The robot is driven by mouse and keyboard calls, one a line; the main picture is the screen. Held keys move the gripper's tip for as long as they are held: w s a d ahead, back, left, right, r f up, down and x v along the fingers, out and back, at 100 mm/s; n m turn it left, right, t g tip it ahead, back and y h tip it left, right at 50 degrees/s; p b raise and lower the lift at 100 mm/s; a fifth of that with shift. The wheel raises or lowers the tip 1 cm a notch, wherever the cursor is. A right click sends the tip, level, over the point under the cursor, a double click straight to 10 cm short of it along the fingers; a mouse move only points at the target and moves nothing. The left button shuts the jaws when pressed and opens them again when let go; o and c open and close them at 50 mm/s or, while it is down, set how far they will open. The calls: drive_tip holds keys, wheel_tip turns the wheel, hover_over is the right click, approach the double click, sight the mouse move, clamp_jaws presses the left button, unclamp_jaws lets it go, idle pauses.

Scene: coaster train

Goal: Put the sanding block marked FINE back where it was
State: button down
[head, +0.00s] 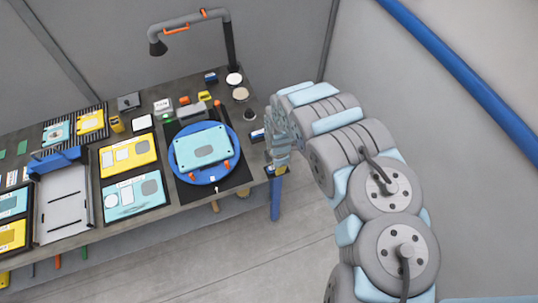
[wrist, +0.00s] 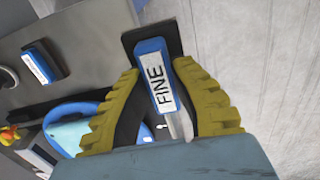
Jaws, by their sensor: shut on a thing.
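The sanding block marked FINE (wrist: 156,75) is blue with a white label and sits between the yellow fingers of my gripper (wrist: 158,68), shut on it. A dark rectangular patch shows behind the block; I cannot tell whether it is part of the block or lies under it. In the head view my gripper (head: 277,168) is at the right end of the workbench, largely hidden by my wrist, and the block cannot be made out there. A second blue block with a white label (wrist: 42,65) lies on the bench; its marking is unreadable.
A blue round turntable (head: 207,178) carries a light-blue plate (head: 203,147). Yellow and light-blue panels, a grey tray (head: 62,205) and small items fill the bench to the left. A lamp (head: 190,20) arches over the back. Open floor (head: 320,235) lies beyond the bench's right end.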

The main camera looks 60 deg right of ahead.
drive_tip(key=shift+w+f, duration=0.1)
drive_tip(key=shift+w+d+f, duration=0.25)
drive_tip(key=shift+w+d, duration=0.25)
drive_tip(key=shift+w, duration=0.1)
drive_tip(key=shift+w+d+f, duration=0.1)
drive_tip(key=shift+w+d, duration=0.05)
drive_tip(key=shift+d, duration=0.15)
drive_tip(key=shift+d+f, duration=0.2)
drive_tip(key=shift+f, duration=0.05)
drive_tip(key=w+d+f+b, duration=0.1)
drive_tip(key=d+f+b, duration=0.1)
drive_tip(key=b, duration=0.2)
drive_tip(key=w+d+f+b, duration=0.2)
drive_tip(key=b, duration=0.2)
drive_tip(key=w+d+f+b, duration=0.2)
drive_tip(key=f+b, duration=0.1)
drive_tip(key=b, duration=0.2)
drive_tip(key=shift+w+d, duration=0.15)
drive_tip(key=shift+w+d+b, duration=0.15)
drive_tip(key=shift+d+b, duration=0.05)
drive_tip(key=shift+b, duration=0.25)
